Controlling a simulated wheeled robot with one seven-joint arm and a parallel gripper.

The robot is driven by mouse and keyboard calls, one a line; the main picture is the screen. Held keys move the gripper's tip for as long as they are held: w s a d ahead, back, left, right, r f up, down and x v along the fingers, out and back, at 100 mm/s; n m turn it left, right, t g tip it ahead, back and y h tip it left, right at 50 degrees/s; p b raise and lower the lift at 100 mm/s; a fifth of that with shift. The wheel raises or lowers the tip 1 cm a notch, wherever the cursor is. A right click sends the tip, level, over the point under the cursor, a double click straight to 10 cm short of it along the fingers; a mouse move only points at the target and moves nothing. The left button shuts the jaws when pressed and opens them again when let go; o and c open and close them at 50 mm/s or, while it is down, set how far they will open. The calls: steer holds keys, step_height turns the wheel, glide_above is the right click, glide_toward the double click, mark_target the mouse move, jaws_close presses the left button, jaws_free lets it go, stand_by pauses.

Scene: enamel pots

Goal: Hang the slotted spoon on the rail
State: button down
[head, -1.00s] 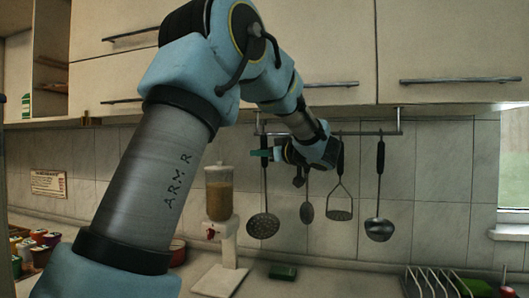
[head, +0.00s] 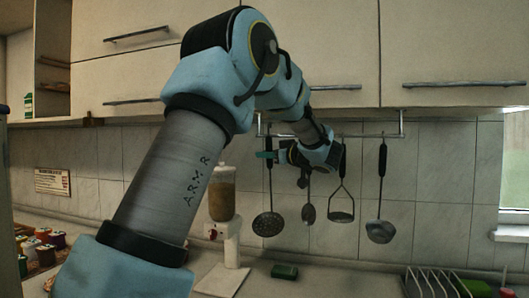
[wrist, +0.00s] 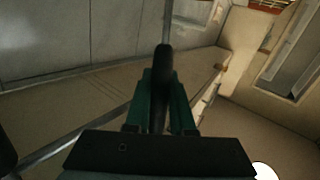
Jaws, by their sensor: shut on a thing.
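The slotted spoon (head: 268,224) hangs upright in the head view, its perforated bowl at the bottom and its dark handle at the top. My gripper (head: 268,155) is shut on the handle, just below the left end of the metal rail (head: 362,136). In the wrist view the black handle (wrist: 162,75) stands between my green fingertips. The top of the handle is close to the rail in the head view. I cannot tell whether it is hooked on or only in front of it.
A smaller spoon (head: 308,213), a masher (head: 342,216) and a ladle (head: 380,231) hang right of the slotted spoon. Cabinets (head: 440,55) are above the rail. A dispenser (head: 222,205), a green block (head: 284,271) and a dish rack (head: 435,284) stand on the counter below.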

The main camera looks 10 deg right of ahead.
steer(key=shift+w+d+f+p, duration=0.35)
steer(key=shift+w+d+p, duration=0.05)
steer(key=shift+w, duration=0.35)
steer(key=shift+w+d+f+p, duration=0.4)
steer(key=shift+w, duration=0.4)
steer(key=shift+w+d+f+p, duration=0.35)
steer(key=shift+w+d+p, duration=0.05)
steer(key=shift+w, duration=0.35)
steer(key=c, duration=0.7)
jaws_free()
